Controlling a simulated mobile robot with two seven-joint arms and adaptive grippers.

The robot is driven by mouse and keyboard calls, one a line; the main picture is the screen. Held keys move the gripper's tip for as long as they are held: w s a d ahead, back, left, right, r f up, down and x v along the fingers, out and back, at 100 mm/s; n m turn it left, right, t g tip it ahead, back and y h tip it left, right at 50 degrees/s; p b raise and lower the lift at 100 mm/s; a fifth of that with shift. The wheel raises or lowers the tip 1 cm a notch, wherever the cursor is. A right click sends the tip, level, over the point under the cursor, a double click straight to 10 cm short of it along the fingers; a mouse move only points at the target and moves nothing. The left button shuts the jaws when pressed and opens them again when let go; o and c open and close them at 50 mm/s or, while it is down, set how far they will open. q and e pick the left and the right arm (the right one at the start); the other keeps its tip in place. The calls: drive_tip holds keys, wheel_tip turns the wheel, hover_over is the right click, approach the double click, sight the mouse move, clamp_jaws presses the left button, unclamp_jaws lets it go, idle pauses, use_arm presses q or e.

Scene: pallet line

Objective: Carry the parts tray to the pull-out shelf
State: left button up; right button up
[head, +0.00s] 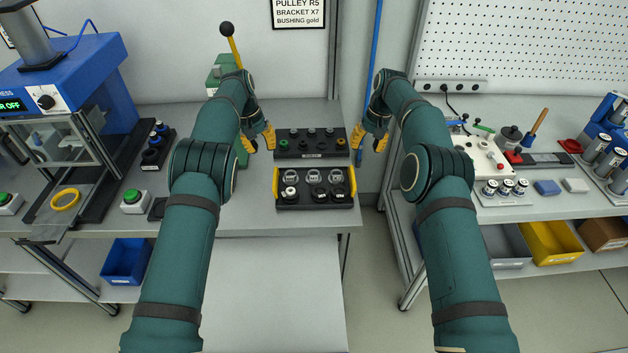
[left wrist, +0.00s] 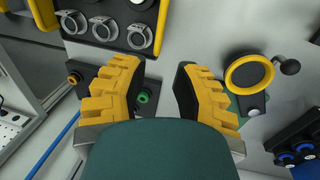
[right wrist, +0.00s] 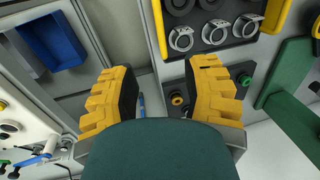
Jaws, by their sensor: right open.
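The parts tray (head: 315,206) is black with yellow end handles and lies on the bench. It holds metal rings in one row and white and black round parts in another. It also shows at the top of the left wrist view (left wrist: 161,25) and the right wrist view (right wrist: 159,30). My left gripper (head: 258,141) is open and empty, behind and left of the tray. My right gripper (head: 368,140) is open and empty, behind and right of it, beyond the bench's right side. Neither touches the tray. A pale low surface (head: 275,290), seemingly the pull-out shelf, extends below the bench's front edge.
A black rack with several pegs (head: 311,145) stands directly behind the tray. A green fixture with a yellow lever (head: 228,45) is behind my left gripper. A blue press (head: 75,80) stands left. A gap separates the bench from the right table (head: 500,212). The bench (head: 255,215) is clear left of the tray.

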sight(274, 176)
use_arm(q)
drive_tip(key=f, duration=0.4)
drive_tip(key=d+f, duration=0.1)
drive_tip(key=f, duration=0.4)
drive_tip(key=d+f, duration=0.1)
drive_tip(key=f, duration=0.3)
drive_tip(key=shift+s+d+f, duration=0.2)
drive_tip(key=shift+d, duration=0.05)
use_arm(e)
drive_tip(key=a+f, duration=0.1)
drive_tip(key=f, duration=0.7)
drive_tip(key=a+f, duration=0.1)
drive_tip(key=f, duration=0.4)
drive_tip(key=shift+s+a+f, duration=0.1)
drive_tip(key=shift+s+a, duration=0.15)
drive_tip(key=shift+a, duration=0.1)
use_arm(q)
drive_tip(key=shift+c, duration=1.2)
use_arm(e)
drive_tip(key=shift+c, duration=1.3)
use_arm(q)
clamp_jaws()
use_arm(e)
clamp_jaws()
use_arm(q)
drive_tip(key=shift+r, duration=0.15)
